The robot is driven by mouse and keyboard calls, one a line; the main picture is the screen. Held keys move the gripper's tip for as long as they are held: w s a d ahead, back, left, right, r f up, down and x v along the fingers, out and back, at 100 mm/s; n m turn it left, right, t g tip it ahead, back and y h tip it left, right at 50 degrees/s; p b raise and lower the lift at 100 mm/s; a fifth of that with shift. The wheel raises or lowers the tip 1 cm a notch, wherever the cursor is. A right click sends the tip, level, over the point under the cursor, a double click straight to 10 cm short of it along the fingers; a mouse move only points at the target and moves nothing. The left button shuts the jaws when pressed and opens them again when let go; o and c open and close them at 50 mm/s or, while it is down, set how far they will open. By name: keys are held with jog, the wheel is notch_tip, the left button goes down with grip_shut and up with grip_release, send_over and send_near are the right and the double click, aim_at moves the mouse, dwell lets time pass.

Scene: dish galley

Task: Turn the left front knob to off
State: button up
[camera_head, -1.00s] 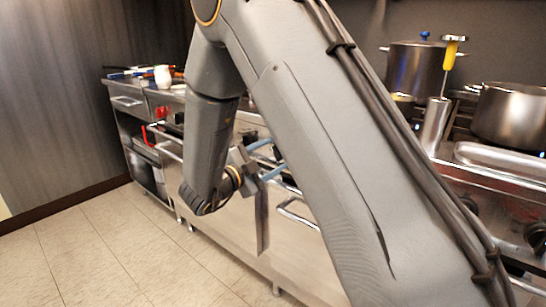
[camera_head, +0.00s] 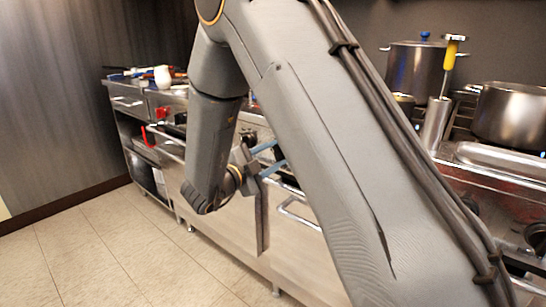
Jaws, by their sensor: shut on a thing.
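My gripper (camera_head: 276,155) is at the front panel of the steel range (camera_head: 285,243), left of the middle of the view. Its two blue-grey fingers point right toward the panel, with a gap between them, shut on a small dark thing that is mostly hidden. It appears to be the left front knob, but its pointer and setting cannot be seen. My forearm covers much of the panel to the right. Other dark knobs (camera_head: 535,235) show on the panel at the lower right.
A tall pot (camera_head: 416,72) and a wide pot (camera_head: 512,115) stand at the back right. A steel cylinder (camera_head: 435,125) with a yellow-handled tool (camera_head: 450,54) stands between them. An oven handle (camera_head: 296,214) juts out below my gripper. The tiled floor (camera_head: 100,250) is clear at left.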

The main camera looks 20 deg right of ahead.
jog(key=shift+m+b, duration=1.3)
jog(key=shift+m, duration=1.7)
jog(key=o, duration=1)
jog(key=shift+a, duration=0.15)
jog(key=v, duration=0.7)
jog(key=shift+s+a+p, duration=0.2)
jog(key=shift+s+p, duration=0.05)
jog(key=shift+p, duration=0.05)
